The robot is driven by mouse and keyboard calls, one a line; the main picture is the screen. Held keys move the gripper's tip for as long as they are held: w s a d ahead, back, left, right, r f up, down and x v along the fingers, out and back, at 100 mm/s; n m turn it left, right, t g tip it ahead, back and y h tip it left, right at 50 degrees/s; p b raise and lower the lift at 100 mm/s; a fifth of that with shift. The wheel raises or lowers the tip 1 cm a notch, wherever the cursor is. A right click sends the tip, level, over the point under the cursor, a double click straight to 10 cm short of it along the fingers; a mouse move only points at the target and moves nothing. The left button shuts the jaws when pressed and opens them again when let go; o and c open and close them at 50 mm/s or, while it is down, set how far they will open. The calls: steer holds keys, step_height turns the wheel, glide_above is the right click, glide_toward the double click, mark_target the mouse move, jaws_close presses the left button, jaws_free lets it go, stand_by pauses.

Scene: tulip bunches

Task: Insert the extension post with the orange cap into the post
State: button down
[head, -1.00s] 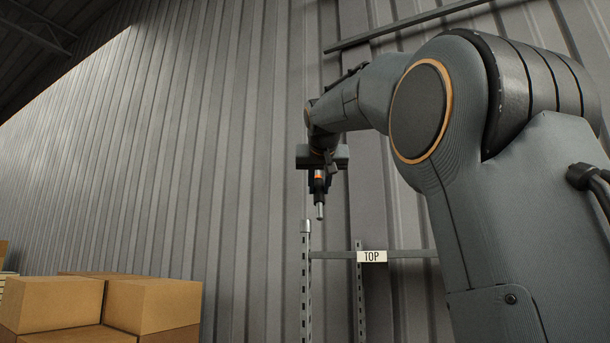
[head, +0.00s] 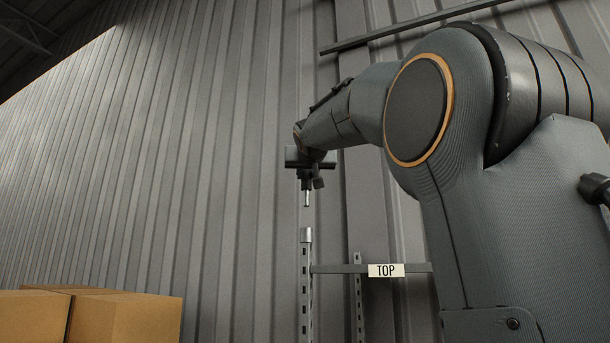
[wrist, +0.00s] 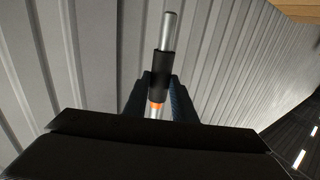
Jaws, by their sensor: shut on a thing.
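My gripper (head: 308,180) is shut on the extension post (head: 308,198), which hangs down with its bare metal end lowest. The wrist view shows the extension post (wrist: 163,68) with a black sleeve, a silver tip and an orange band (wrist: 155,106) between the jaws. In the head view the orange part is hidden. The upright post (head: 306,270) is a perforated metal upright with a bright round top. The extension's tip is a short gap above that top, roughly in line with it in the head view. Their alignment in depth cannot be told.
A second perforated upright (head: 357,300) stands behind. Cardboard boxes (head: 125,325) are at lower left. A corrugated wall (head: 200,170) is behind.

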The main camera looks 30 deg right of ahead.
mark_target(306, 190)
steer(key=shift+s+f, duration=0.1)
step_height(306, 190, down, 5)
steer(key=b, duration=0.5)
steer(key=shift+b, duration=0.3)
steer(key=shift+f+b, duration=2.3)
steer(key=shift+b, duration=0.15)
stand_by(0.7)
steer(key=c, duration=1.4)
jaws_free()
steer(key=shift+r+p, duration=2.05)
steer(key=shift+r, duration=0.5)
